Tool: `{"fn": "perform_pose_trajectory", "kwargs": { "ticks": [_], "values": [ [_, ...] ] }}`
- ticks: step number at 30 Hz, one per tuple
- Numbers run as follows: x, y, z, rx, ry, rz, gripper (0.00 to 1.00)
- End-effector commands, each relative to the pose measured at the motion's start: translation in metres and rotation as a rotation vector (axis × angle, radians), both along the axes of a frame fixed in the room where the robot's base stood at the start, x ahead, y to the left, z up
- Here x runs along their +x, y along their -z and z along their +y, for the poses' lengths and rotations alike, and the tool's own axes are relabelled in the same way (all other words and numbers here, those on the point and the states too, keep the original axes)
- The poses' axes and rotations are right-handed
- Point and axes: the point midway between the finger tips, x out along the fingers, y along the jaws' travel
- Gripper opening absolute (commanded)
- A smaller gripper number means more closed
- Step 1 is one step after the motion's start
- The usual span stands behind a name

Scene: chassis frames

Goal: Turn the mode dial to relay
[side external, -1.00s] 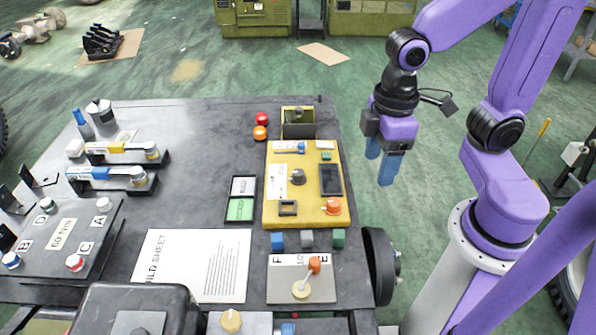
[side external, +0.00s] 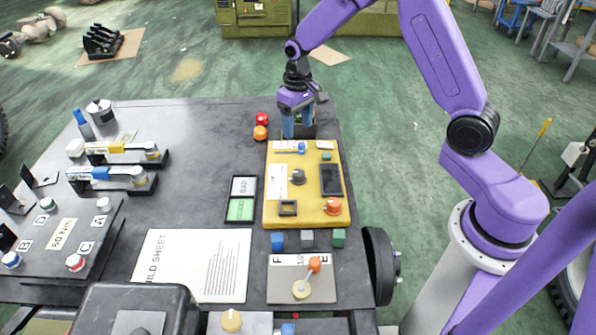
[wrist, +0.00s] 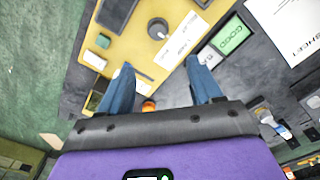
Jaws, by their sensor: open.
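The mode dial appears to be the dark grey round knob (side external: 297,177) on the yellow panel (side external: 285,214), beside a white label (side external: 278,182) whose text is too small to read here. In the wrist view the knob (wrist: 157,28) shows at the top, past the fingertips, with the label (wrist: 183,36) next to it. My gripper (side external: 299,131) is open and empty, with blue fingers pointing down near the panel's far end. In the wrist view the open fingers (wrist: 160,66) are apart from the knob. Which way the dial points is unclear.
A red button (side external: 262,118) and an orange button (side external: 260,133) sit left of my gripper. An open box (side external: 297,113) stands partly behind the fingers.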

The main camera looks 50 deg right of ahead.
Motion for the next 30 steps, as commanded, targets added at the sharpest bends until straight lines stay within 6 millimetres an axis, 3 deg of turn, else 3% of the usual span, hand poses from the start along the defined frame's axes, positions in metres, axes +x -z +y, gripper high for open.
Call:
{"fn": "perform_pose_trajectory", "kwargs": {
  "ticks": [8,30],
  "values": [
    [0.003,0.02,-0.005,-0.001,0.019,0.005,0.64],
    [0.003,0.148,-0.005,0.0,0.018,0.004,0.64]
  ]
}}
